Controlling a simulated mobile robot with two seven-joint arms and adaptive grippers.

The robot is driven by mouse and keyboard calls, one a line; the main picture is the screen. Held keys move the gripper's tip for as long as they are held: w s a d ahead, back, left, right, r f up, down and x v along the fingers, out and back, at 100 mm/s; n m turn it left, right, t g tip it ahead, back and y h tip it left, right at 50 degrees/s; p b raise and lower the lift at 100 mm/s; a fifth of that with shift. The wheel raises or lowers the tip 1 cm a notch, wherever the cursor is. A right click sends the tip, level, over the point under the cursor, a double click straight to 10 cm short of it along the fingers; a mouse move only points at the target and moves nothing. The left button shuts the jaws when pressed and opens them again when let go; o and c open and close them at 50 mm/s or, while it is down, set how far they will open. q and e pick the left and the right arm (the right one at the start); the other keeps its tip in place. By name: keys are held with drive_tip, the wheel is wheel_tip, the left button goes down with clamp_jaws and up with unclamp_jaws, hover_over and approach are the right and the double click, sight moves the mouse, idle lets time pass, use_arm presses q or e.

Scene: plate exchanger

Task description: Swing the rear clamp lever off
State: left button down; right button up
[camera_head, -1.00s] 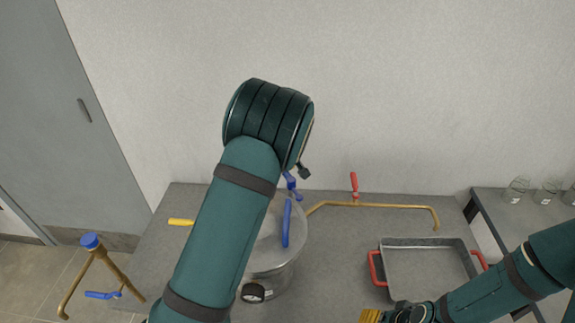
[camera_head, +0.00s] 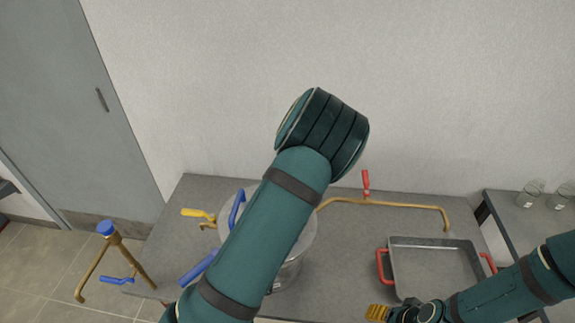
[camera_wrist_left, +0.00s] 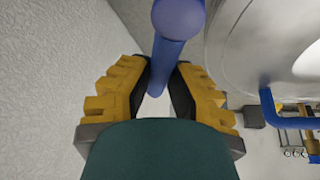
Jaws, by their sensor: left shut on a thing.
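The round metal vessel (camera_head: 308,228) stands on the grey bench, largely hidden behind my left arm in the head view. In the left wrist view, my left gripper (camera_wrist_left: 157,85) is shut on a blue lever (camera_wrist_left: 172,52) beside the vessel's round lid (camera_wrist_left: 265,45). The plain wall lies on the other side. Another blue lever (camera_wrist_left: 268,108) shows at the vessel's edge. In the head view, a blue lever (camera_head: 236,208) and a blue bar (camera_head: 198,267) show left of my arm, which hides my left gripper. My right gripper (camera_head: 378,313) is low in the picture, its opening unclear.
A brass pipe with a red handle (camera_head: 365,182) runs behind the bench's right part. A grey tray with red handles (camera_head: 382,266) is at right. A yellow handle (camera_head: 197,213) is left of the vessel. A blue-capped brass pipe (camera_head: 106,229) stands at left. Glass jars (camera_head: 530,193) stand far right.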

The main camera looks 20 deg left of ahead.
use_arm(q)
drive_tip(key=shift+s+f, duration=0.2)
drive_tip(key=shift+f, duration=0.05)
drive_tip(key=c, duration=0.9)
unclamp_jaws()
drive_tip(key=shift+o, duration=0.2)
drive_tip(key=shift+w+r, duration=0.1)
drive_tip(key=shift+r, duration=0.15)
drive_tip(key=shift+d+r, duration=0.1)
drive_tip(key=shift+r, duration=0.15)
drive_tip(key=v, duration=1.1)
drive_tip(key=shift+d, duration=0.1)
